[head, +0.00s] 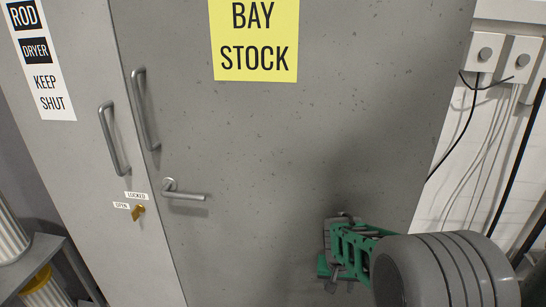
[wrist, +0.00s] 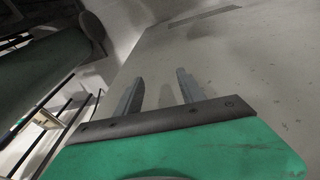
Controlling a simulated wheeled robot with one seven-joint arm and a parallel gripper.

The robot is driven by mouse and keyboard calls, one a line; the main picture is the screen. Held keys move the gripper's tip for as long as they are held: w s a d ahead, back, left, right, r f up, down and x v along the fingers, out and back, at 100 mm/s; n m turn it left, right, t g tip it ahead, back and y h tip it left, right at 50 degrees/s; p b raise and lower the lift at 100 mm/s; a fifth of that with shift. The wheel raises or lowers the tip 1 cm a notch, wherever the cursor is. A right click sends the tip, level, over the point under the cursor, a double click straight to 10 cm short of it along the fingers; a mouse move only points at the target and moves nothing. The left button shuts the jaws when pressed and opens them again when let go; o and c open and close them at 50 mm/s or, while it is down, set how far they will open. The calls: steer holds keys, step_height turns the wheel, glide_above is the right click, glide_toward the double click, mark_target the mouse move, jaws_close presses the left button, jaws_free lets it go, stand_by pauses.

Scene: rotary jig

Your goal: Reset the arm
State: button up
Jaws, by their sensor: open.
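My gripper (head: 328,262) shows at the lower right of the head view, in front of the grey cabinet door marked BAY STOCK (head: 300,150). In the wrist view its two grey fingers (wrist: 160,92) stand apart with nothing between them, so it is open and empty. The green gripper body fills the bottom of that view. In the head view the fingertips are small and partly hidden by the green body. My gripper is apart from the lever handle (head: 186,196), which is to its left.
Two bar handles (head: 113,140) stand out from the doors. Switch boxes with hanging cables (head: 486,52) are at right. A shelf (head: 40,262) is at lower left.

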steer(key=s+a+r+n+t+y, duration=0.1)
steer(key=s+a+r+n+t, duration=0.15)
steer(key=a+r, duration=0.75)
steer(key=s+d+r, duration=0.2)
steer(key=s, duration=0.4)
steer(key=s+d+r+g, duration=0.1)
steer(key=s+d+r, duration=0.1)
steer(key=s, duration=0.4)
steer(key=shift+s+d+r+y, duration=0.2)
steer(key=shift+s+d+y, duration=0.15)
steer(key=shift+d, duration=0.2)
